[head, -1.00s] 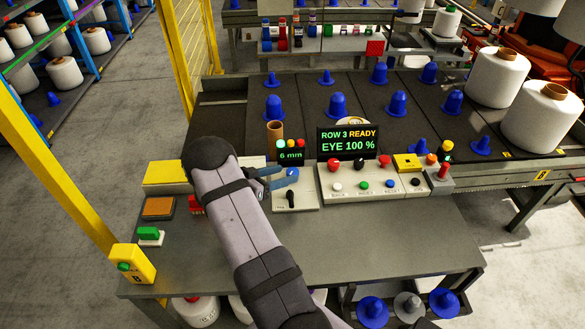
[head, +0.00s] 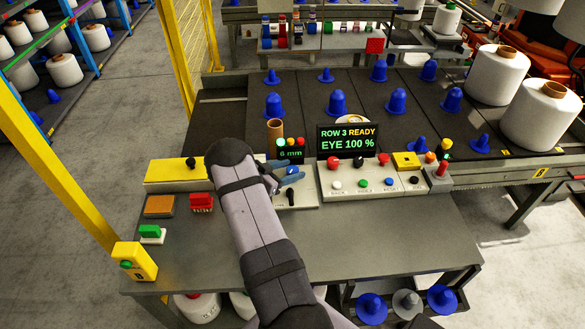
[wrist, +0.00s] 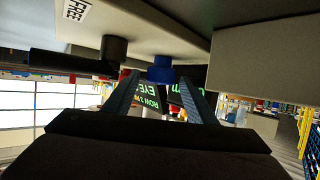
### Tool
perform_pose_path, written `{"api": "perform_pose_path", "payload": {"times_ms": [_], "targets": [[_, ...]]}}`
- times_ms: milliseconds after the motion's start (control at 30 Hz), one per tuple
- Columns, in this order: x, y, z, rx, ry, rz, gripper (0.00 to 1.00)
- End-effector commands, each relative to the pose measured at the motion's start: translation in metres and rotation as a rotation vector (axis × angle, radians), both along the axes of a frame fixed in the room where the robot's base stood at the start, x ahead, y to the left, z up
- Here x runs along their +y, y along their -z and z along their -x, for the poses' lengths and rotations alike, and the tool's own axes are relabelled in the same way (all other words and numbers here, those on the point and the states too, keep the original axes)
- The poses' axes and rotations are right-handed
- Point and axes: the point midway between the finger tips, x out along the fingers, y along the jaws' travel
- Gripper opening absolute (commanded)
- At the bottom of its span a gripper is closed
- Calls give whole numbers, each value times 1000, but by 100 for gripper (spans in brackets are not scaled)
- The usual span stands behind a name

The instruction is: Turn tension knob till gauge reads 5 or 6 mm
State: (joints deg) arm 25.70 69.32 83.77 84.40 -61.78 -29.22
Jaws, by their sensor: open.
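The tension unit's gauge (head: 291,154) shows a green "6 mm" on its small black display. The blue knob (head: 292,170) sits below the display on the pale panel, partly covered by my gripper's fingers. My gripper (head: 293,176) is open at the knob, its two blue-grey fingers pointing right. In the wrist view the blue knob (wrist: 161,70) appears between the fingertips, with gaps visible on both sides; I cannot tell whether either finger touches it. The black lever (head: 290,196) stands below the knob on the same panel.
A screen (head: 346,140) right of the gauge reads "ROW 3 READY, EYE 100 %". Below it is a button panel (head: 350,190). A brown tube (head: 275,134) stands behind the gauge. A red block (head: 201,202) lies left of my arm. The front of the grey table (head: 400,240) is clear.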

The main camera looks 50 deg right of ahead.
Motion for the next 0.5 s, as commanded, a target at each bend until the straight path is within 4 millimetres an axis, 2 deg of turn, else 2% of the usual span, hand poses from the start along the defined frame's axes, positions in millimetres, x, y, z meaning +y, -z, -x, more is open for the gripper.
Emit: {"api": "perform_pose_path", "payload": {"times_ms": [200,467,500], "targets": [[-12,5,2,-1,1,0,51],[-13,6,2,0,0,0,51],[-13,6,2,0,0,0,47]]}}
